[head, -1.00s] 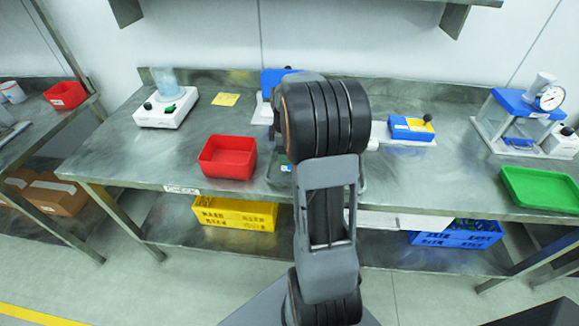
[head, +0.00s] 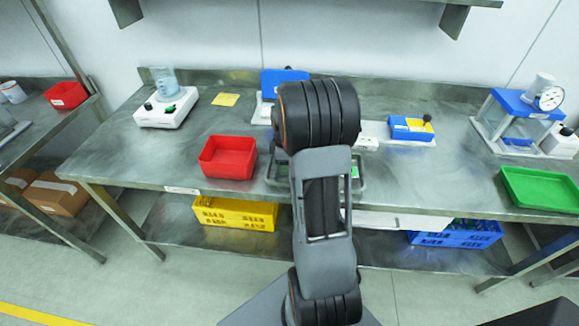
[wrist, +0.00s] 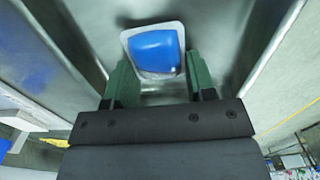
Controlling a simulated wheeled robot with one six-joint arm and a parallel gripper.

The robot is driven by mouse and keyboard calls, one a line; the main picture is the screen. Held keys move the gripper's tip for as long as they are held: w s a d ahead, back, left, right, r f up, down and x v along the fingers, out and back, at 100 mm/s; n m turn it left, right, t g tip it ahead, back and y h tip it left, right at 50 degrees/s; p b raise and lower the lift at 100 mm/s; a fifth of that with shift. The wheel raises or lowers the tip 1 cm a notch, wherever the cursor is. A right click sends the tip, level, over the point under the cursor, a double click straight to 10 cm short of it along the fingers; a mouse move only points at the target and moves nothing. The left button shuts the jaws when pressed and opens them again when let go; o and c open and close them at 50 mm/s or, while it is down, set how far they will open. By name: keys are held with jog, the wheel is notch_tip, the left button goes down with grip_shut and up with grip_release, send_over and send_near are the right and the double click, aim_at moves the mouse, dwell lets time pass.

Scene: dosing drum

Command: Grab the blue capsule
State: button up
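In the wrist view the blue capsule (wrist: 154,46) is a rounded, smooth blue piece with a pale, white-rimmed piece around or beneath it. My gripper (wrist: 157,62) has two green fingers, spread apart. Their tips lie to the left and right of the capsule's near end, and I see no clear contact. The bare metallic surface between the fingers shows below the capsule. In the head view my arm hides the gripper and the capsule.
A grey-rimmed tray (head: 361,172) is partly behind my arm on the metal bench. A green tray (head: 541,190) lies at the right edge.

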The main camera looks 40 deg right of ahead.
jog(key=c, duration=0.5)
jog(key=shift+r, duration=0.1)
